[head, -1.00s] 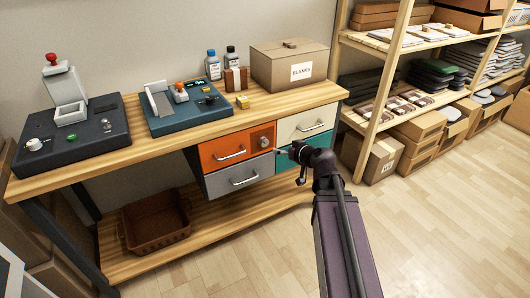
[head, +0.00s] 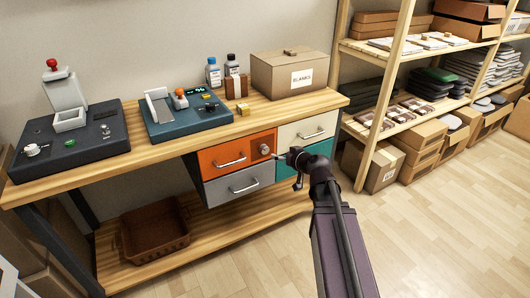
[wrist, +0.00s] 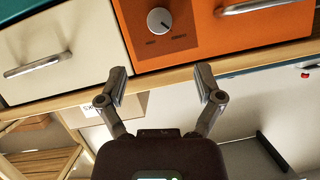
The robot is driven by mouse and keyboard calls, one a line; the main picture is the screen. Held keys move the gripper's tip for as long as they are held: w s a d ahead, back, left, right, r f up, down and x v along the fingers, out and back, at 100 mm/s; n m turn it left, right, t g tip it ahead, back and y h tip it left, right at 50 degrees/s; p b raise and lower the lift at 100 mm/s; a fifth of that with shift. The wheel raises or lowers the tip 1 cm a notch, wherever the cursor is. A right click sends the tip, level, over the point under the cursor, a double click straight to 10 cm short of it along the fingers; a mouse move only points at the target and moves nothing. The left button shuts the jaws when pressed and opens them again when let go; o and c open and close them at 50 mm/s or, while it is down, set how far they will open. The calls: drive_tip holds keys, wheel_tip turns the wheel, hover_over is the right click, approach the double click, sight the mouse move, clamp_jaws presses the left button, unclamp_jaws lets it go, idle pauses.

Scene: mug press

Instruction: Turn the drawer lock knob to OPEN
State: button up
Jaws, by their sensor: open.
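The lock knob (head: 265,149) is a small silver dial on the upper right of the orange drawer (head: 221,160). In the head view my gripper (head: 277,156) is just right of the knob, close to the drawer fronts.
A cream drawer (head: 305,130), a teal drawer (head: 289,170) and a grey drawer (head: 240,185) surround the orange one, each front with a handle where visible. The workbench (head: 165,156) carries machines and a box above. A shelf (head: 376,100) stands right. The floor in front is clear.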

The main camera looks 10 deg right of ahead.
sight(265, 150)
drive_tip(key=b+x, duration=0.4)
drive_tip(key=x, duration=0.7)
drive_tip(key=shift+w+f, duration=0.1)
drive_tip(key=shift+w, duration=0.05)
drive_tip(key=c, duration=1.1)
drive_tip(key=shift+a, duration=0.15)
drive_tip(key=shift+c, duration=0.3)
